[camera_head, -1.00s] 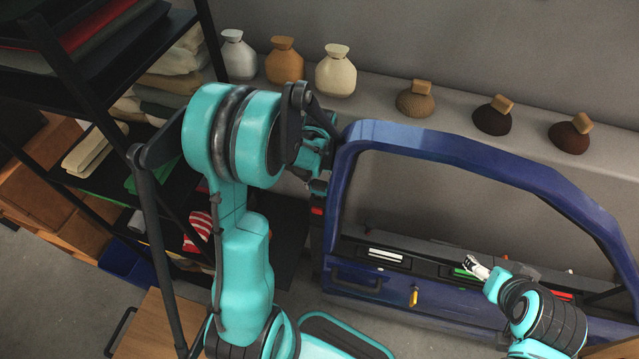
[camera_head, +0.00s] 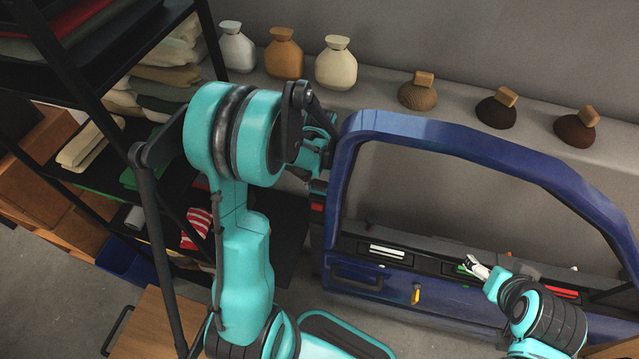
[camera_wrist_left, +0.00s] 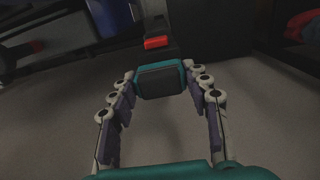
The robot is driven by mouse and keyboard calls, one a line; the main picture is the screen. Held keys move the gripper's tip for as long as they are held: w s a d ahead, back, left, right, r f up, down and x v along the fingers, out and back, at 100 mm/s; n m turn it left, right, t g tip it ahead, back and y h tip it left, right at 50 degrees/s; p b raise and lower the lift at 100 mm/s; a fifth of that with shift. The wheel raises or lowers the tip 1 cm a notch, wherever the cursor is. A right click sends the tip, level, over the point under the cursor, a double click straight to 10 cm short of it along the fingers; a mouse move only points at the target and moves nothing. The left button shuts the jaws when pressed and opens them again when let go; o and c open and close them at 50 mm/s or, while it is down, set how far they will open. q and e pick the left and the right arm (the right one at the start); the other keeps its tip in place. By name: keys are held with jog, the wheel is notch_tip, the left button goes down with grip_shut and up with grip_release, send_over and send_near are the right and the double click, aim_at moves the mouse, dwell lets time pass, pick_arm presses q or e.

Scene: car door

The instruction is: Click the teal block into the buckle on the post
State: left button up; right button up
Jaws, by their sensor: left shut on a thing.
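The teal block (camera_wrist_left: 160,78), with a dark face, sits between the fingertips of my left gripper (camera_wrist_left: 161,80) in the left wrist view. The fingers are shut on its two sides. Just beyond the block, the buckle (camera_wrist_left: 156,42) shows as a dark body with a red part. A small gap or overlap between block and buckle cannot be told. In the head view, the red part of the buckle (camera_head: 317,206) is at the left edge of the door, below my left gripper (camera_head: 318,172), which is partly hidden by its arm. My right gripper (camera_head: 474,266) is over the door's inner panel.
A blue car door (camera_head: 352,200) stands to the right of my left arm. A dark shelf rack (camera_head: 95,110) with folded cloths is at the left. Several vases stand on the ledge (camera_head: 375,92) behind. A wooden surface (camera_head: 155,325) is at the lower left.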

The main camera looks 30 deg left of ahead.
pick_arm(q)
jog(key=shift+f, duration=0.35)
jog(key=o, duration=1.3)
jog(key=shift+c, duration=0.2)
notch_tip(320, 180, up, 12)
jog(key=shift+w, duration=0.1)
